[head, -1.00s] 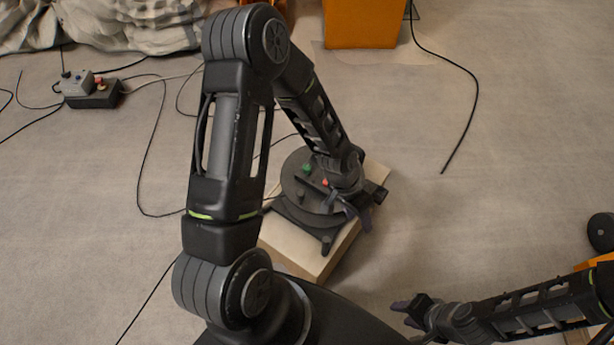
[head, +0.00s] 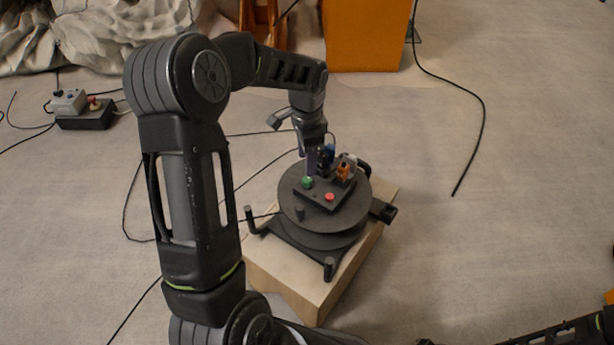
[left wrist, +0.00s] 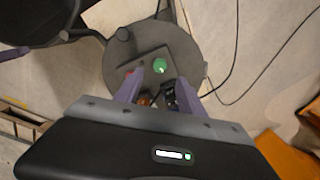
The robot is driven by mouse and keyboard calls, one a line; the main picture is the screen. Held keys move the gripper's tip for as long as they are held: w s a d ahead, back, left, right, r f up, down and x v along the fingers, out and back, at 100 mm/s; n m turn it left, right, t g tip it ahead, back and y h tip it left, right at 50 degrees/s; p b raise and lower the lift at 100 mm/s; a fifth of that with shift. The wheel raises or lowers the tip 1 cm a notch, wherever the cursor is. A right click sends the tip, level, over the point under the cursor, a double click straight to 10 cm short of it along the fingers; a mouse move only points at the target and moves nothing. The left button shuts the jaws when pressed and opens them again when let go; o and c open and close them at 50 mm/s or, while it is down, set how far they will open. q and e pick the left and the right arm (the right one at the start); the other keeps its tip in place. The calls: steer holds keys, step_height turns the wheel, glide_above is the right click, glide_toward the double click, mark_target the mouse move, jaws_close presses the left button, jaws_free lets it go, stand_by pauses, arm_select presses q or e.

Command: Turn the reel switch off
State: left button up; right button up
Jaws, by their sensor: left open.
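The dark round cable reel (head: 328,215) stands on a pale wooden block. On its top is a dark switch panel (head: 318,195) with a green knob (head: 307,183), a red button (head: 330,197) and an orange part (head: 343,172). I cannot tell for sure which part is the reel switch. My left gripper (head: 318,165) points down at the panel's far side. In the left wrist view its purple fingers (left wrist: 157,92) are apart, with the green knob (left wrist: 158,67) just beyond them and orange and dark parts between them.
The wooden block (head: 285,275) lies on a grey floor. A black socket box (head: 85,118) with cables is at the left, near crumpled grey cloth (head: 85,35). An orange box (head: 366,35) stands behind. Floor to the right is mostly clear, with one loose cable (head: 482,120).

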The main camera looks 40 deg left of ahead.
mark_target(307, 179)
arm_select(q)
step_height(307, 179, down, 7)
steer(key=shift+f+b, duration=0.1)
steer(key=shift+b, duration=0.8)
jaws_close()
